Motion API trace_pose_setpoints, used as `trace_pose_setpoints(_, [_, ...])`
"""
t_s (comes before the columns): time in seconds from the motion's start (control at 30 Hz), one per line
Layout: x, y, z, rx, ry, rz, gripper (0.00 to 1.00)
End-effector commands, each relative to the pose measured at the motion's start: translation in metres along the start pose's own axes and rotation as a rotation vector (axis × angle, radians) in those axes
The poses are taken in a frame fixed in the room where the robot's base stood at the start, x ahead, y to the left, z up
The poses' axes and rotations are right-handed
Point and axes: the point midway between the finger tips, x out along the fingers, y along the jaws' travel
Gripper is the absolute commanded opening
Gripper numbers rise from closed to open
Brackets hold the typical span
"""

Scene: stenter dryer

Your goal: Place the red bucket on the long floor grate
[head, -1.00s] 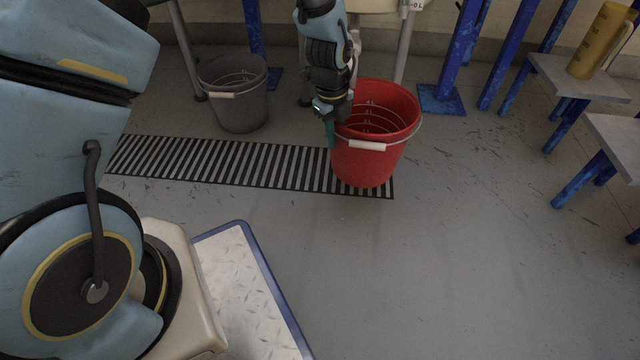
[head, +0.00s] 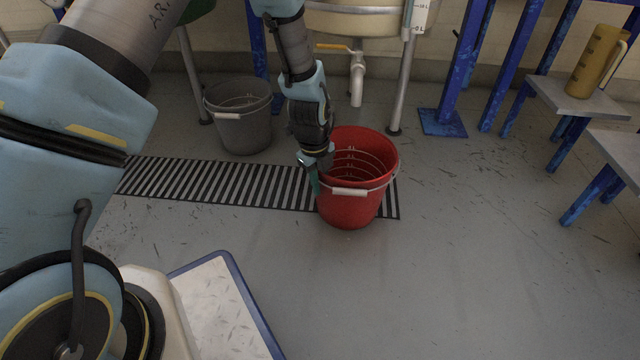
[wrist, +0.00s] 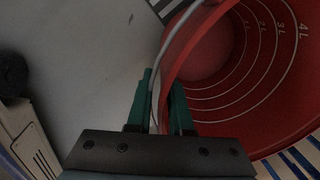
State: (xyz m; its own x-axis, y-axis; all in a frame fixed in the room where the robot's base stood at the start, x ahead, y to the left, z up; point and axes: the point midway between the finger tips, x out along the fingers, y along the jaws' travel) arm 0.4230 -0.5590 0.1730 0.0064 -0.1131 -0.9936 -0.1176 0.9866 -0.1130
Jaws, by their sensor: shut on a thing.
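The red bucket (head: 349,205) is upright near the right end of the long floor grate (head: 215,182) in the head view. It covers part of the grate's right end. I cannot tell whether its base touches the floor. My gripper (head: 314,178) is at the bucket's left rim, pointing down. In the wrist view the green fingers of my gripper (wrist: 160,108) are shut on the rim of the bucket (wrist: 262,128), one finger on each side of its wall. The inside of the bucket looks empty, with white measuring rings.
A grey bucket (head: 241,132) stands behind the grate. A vat with a drain pipe (head: 357,78) and metal legs is at the back. Blue posts (head: 455,70) and low stands with a yellow jug (head: 597,62) are at right. The floor at front right is clear.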

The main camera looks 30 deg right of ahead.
Motion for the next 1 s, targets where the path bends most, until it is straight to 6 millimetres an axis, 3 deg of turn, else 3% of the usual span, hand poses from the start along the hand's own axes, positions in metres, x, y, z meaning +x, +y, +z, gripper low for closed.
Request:
trace_pose_setpoints(0.03, [0.002, 0.0, 0.0, 0.0, 0.0, -0.001, 0.0])
trace_pose_setpoints(0.07, [0.001, 0.0, 0.0, -0.001, 0.0, 0.0, 0.22])
trace_pose_setpoints(0.3, [0.001, 0.0, 0.0, -0.001, 0.0, 0.0, 0.49])
trace_pose_setpoints(0.63, [-0.005, -0.001, 0.0, -0.001, 0.0, -0.001, 0.49])
trace_pose_setpoints(1.0, [-0.079, -0.001, 0.001, -0.002, 0.0, -0.001, 0.49])
